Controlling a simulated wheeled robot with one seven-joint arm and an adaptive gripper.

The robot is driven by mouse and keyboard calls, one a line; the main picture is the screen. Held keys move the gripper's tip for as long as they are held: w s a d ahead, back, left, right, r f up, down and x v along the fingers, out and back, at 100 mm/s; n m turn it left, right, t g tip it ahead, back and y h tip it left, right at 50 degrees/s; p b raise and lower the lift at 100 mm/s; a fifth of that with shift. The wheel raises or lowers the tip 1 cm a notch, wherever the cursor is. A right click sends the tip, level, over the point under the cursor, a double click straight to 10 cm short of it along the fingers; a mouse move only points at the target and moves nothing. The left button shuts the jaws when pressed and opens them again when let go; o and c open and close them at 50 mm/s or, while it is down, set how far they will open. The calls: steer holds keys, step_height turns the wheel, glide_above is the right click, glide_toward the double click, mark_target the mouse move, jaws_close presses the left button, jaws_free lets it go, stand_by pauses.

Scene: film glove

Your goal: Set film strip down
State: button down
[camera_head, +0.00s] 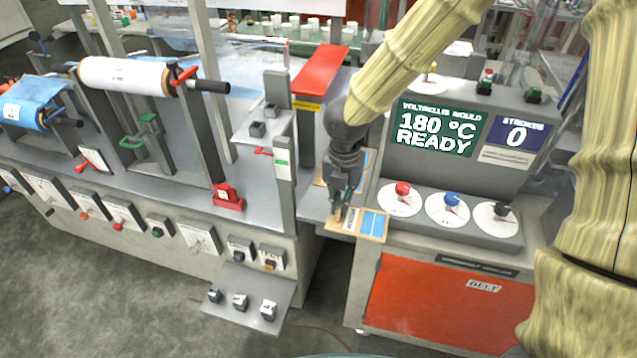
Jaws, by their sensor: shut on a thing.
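My gripper (343,207) points down in the gap between the long machine and the moulding machine. Its fingers are close together and hold a thin film strip. The part I take for the strip is a flat tan-edged piece (372,224) with a printed label and a blue patch, right below and beside the fingertips. The fingers cover part of it. I cannot tell whether it touches the grey ledge (312,213) beneath.
The moulding machine's screen (436,128) reads "180 °C READY". Red, blue and black knobs (447,208) sit right of my gripper. A grey upright post (284,185) and a red slanted plate (321,69) stand close on the left. A white roll (124,76) is farther left.

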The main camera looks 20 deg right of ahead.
steer(key=w+a+p, duration=0.1)
steer(key=w, duration=0.2)
steer(key=w+a, duration=0.1)
steer(key=w, duration=0.2)
steer(key=w+p, duration=0.1)
steer(key=w, duration=0.2)
steer(key=shift+w+a+f+p, duration=0.3)
steer(key=shift+w+a+f, duration=0.1)
steer(key=shift+w+f+p, duration=0.1)
steer(key=shift+f+p, duration=0.55)
steer(key=shift+f, duration=1.2)
steer(key=c, duration=1.6)
jaws_free()
steer(key=shift+f, duration=0.1)
step_height(320, 180, up, 12)
steer(key=b, duration=0.2)
